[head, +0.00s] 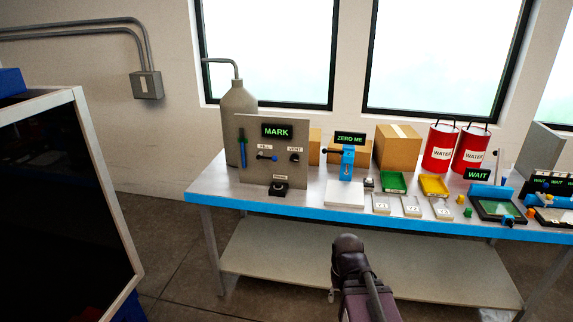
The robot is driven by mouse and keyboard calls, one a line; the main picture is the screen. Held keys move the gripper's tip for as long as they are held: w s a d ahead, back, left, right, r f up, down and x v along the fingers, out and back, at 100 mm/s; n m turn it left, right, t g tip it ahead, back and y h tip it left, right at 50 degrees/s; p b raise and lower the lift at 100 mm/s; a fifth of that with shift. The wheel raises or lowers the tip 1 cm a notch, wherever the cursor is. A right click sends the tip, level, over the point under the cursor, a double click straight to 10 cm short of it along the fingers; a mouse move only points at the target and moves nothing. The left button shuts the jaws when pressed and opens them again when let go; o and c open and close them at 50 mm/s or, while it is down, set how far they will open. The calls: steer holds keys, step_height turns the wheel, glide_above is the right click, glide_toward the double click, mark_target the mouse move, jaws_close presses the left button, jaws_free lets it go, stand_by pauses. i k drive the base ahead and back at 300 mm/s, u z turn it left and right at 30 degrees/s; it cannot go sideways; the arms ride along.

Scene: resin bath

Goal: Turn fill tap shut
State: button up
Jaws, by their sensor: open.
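The fill tap (267,156) sits under a FILL label on the left half of a grey upright panel (285,175). It looks like a small dark handle with blue on it, lying roughly level. A dark VENT knob (294,157) is to its right. A green display reading MARK (277,131) is above them. A blue and green vertical tube (243,148) is at the panel's left edge, and a black block with a round top (279,188) stands at the panel's foot. My arm shows at the bottom centre, well short of the panel; my gripper's fingers are not visible.
The panel stands at the left end of a blue-edged table (345,214). A grey bottle (238,105) with a bent pipe is behind it. A blue stand (347,160) with a ZERO ME display is to the right. A dark framed screen (60,200) fills the left foreground.

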mark_target(267, 158)
steer(key=z, duration=0.35)
steer(key=k, duration=1)
steer(key=z, duration=0.5)
steer(key=i, duration=1.25)
steer(key=u, duration=0.4)
steer(key=i, duration=0.65)
steer(key=u, duration=0.9)
steer(key=i, duration=0.6)
steer(key=u, duration=0.3)
